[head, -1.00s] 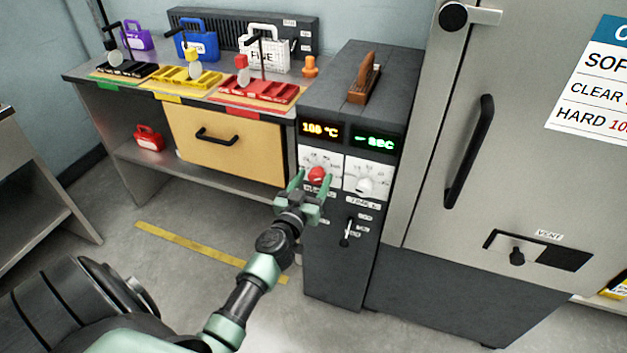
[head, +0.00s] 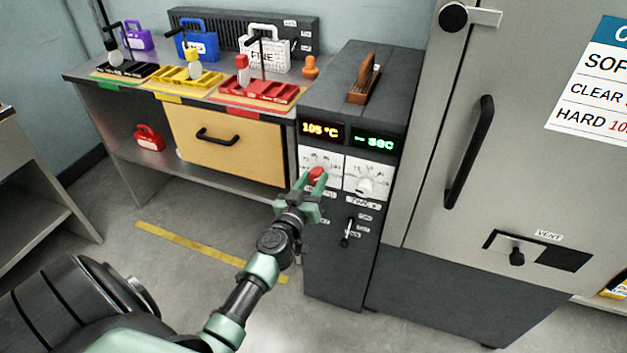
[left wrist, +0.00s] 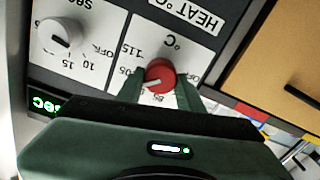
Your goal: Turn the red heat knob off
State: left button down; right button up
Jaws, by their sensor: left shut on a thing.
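The red heat knob (head: 316,174) sits on a white dial plate on the front of the dark grey control cabinet (head: 336,262). My left gripper (head: 312,182) is at the knob, its green fingers shut on it from both sides. In the left wrist view the red knob (left wrist: 160,76) shows between the two fingers, with a pale pointer line on its face, on a plate marked HEAT °C with 115 and OFF. The amber display (head: 321,131) above reads 105 °C. My right gripper is not in view.
A white time knob (head: 366,186) is just right of the heat knob, under a green display (head: 375,141). A small black lever (head: 347,232) is below. A large steel door with a black handle (head: 469,152) stands to the right.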

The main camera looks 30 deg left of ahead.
pick_arm(q)
jog(key=n, duration=0.3)
jog(key=shift+n, duration=0.3)
jog(key=n, duration=0.3)
jog(key=shift+f+n, duration=0.1)
jog(key=shift+n, duration=0.2)
jog(key=n, duration=0.3)
jog(key=shift+a+f+n, duration=0.1)
jog(key=shift+n, duration=0.2)
jog(key=n, duration=0.4)
jog(key=shift+n, duration=0.3)
jog(key=n, duration=0.3)
jog(key=shift+f+n, duration=0.15)
jog(key=shift+n, duration=0.15)
jog(key=n, duration=0.3)
jog(key=shift+n, duration=0.4)
jog(key=n, duration=0.3)
jog(key=shift+f, duration=0.1)
jog(key=shift+n, duration=2.1)
